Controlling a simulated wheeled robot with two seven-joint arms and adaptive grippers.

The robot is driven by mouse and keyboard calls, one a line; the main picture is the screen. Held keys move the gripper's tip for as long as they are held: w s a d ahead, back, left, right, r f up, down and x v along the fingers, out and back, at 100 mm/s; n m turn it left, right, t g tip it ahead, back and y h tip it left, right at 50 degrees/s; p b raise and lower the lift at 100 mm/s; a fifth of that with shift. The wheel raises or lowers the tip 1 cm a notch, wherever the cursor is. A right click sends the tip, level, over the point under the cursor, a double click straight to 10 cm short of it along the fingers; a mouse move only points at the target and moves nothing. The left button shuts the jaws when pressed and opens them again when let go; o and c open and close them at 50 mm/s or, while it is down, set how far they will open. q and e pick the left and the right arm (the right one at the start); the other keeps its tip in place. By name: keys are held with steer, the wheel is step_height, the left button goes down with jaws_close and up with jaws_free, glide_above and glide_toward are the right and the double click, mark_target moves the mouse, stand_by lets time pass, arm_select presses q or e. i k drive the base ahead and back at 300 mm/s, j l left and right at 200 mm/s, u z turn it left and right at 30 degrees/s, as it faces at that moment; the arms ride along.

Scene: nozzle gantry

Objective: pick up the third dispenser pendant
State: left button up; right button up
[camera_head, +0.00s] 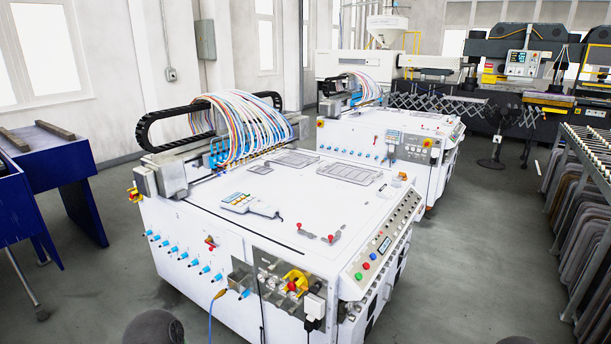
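A pale pendant (238,201) with coloured keys lies flat on the white top of the nearest gantry machine (330,200), left of its middle. A grey piece at its right end points toward the front of the top. I cannot read any number on it, so I cannot tell whether it is the third one. A small upright panel with keys (392,136) shows on the second machine behind; I cannot tell whether it is a pendant. Neither of my grippers is in view. Dark rounded parts at the bottom edge seem to be my arms.
Two red-handled clamps (318,234) stand near the top's front edge. Flat plates (348,174) lie at the back right. A nozzle gantry with coloured hoses (240,125) crosses the back left. A sloped button panel (382,243) lines the right edge. Blue benches (55,165) stand left.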

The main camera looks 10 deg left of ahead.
mark_target(255, 205)
steer(key=i+j, duration=0.8)
